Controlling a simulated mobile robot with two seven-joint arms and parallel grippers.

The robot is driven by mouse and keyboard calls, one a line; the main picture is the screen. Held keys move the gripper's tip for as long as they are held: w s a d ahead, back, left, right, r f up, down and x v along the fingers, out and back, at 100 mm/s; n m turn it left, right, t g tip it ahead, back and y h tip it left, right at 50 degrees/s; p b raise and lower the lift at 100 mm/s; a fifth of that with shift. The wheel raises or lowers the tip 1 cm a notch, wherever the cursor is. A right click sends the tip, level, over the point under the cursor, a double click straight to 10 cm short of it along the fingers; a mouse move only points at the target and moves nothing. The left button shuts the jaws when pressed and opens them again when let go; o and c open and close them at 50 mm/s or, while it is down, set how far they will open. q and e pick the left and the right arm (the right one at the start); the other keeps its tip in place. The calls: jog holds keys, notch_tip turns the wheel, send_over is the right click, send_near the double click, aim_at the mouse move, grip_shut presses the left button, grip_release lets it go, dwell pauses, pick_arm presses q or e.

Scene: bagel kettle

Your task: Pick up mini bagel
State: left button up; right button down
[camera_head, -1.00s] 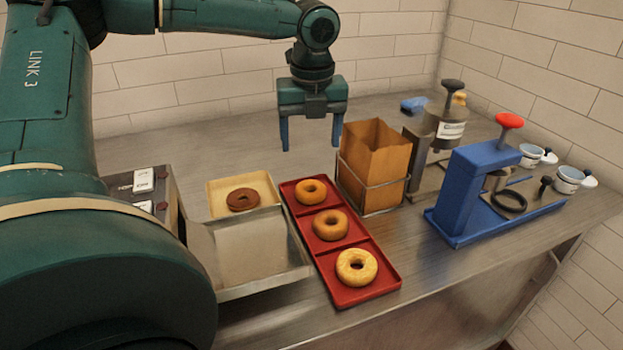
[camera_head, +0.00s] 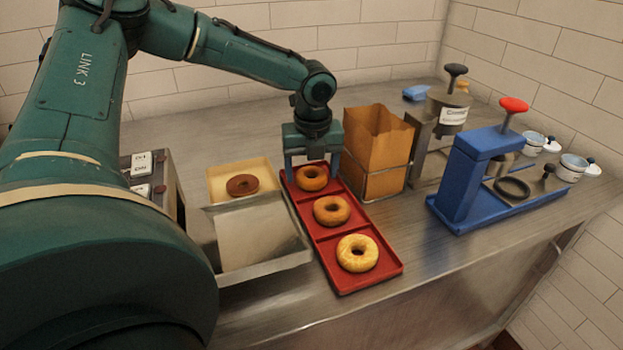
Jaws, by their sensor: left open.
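A red tray (camera_head: 331,273) with three compartments holds three mini bagels in a row. The far bagel (camera_head: 312,187) is golden brown, the middle bagel (camera_head: 332,217) is brown, and the near bagel (camera_head: 357,262) is paler yellow. My left gripper (camera_head: 313,178) is open and points down at the far compartment. Its two blue fingers are on either side of the far bagel in this view. I cannot tell whether they touch it or how high they are above the tray. My right gripper is out of view.
A brown paper bag (camera_head: 376,140) in a wire holder stands right of the tray. A dark ring (camera_head: 242,184) sits in a cream tray (camera_head: 216,188), with a metal tray (camera_head: 262,270) in front. A blue press (camera_head: 470,178) and a kettle-like device (camera_head: 447,105) stand at right.

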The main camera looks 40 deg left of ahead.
pick_arm(q)
jog(key=shift+f, duration=0.3)
jog(key=shift+c, duration=0.3)
jog(key=c, duration=0.7)
jog(key=shift+o, duration=0.2)
jog(key=shift+r, duration=0.1)
